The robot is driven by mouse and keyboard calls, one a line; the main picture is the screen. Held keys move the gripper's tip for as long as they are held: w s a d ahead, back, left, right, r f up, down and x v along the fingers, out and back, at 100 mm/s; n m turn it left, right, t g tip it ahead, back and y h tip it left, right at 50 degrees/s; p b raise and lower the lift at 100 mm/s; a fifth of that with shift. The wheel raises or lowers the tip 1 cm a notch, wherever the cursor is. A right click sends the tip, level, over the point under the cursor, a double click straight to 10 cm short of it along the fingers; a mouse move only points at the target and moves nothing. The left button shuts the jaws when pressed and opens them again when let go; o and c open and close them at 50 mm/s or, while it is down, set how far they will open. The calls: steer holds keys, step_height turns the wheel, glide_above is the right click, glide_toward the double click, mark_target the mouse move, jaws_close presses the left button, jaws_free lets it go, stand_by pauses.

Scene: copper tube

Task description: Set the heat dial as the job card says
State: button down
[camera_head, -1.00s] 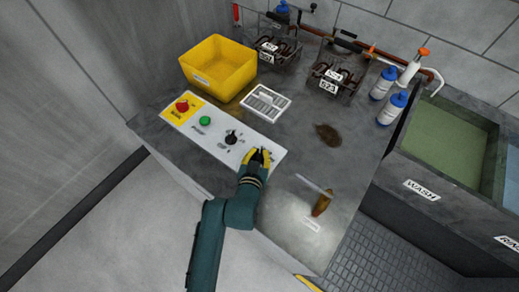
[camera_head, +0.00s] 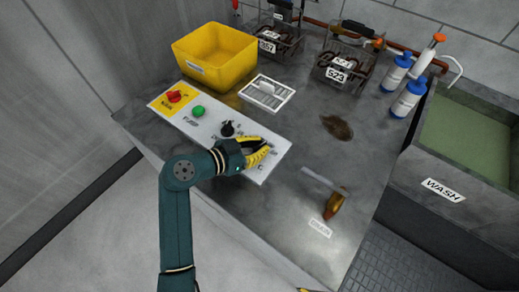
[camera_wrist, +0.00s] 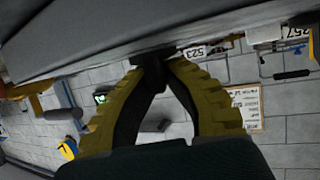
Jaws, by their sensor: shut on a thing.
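The white control panel (camera_head: 208,124) lies at the table's front left. It carries a red knob (camera_head: 174,96) on a yellow patch, a green button (camera_head: 198,111) and a black dial (camera_head: 228,129). My gripper (camera_head: 264,152) is at the panel's right end, and its yellow fingers cover the spot there. In the wrist view my gripper (camera_wrist: 156,72) has its fingertips together on a small dark dial (camera_wrist: 151,57). Its pointer and setting are hidden. A bordered card with writing (camera_wrist: 244,107) hangs on the wall in the wrist view, too small to read.
A yellow bin (camera_head: 215,56) and a white slotted tray (camera_head: 267,92) stand behind the panel. Wire racks (camera_head: 343,68), blue-capped bottles (camera_head: 408,98), a brown patch (camera_head: 337,127) and a copper-brown piece (camera_head: 334,205) are to the right. The wash basin (camera_head: 440,175) lies beyond.

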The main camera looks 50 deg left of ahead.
steer(key=shift+f+h, duration=0.3)
steer(key=shift+f, duration=0.15)
steer(key=c, duration=1.1)
jaws_free()
steer(key=shift+r, duration=0.1)
steer(key=shift+c, duration=0.2)
steer(key=shift+o, duration=0.3)
steer(key=shift+r, duration=0.1)
steer(key=shift+r, duration=0.15)
steer(key=v, duration=1.2)
steer(key=shift+w, duration=0.1)
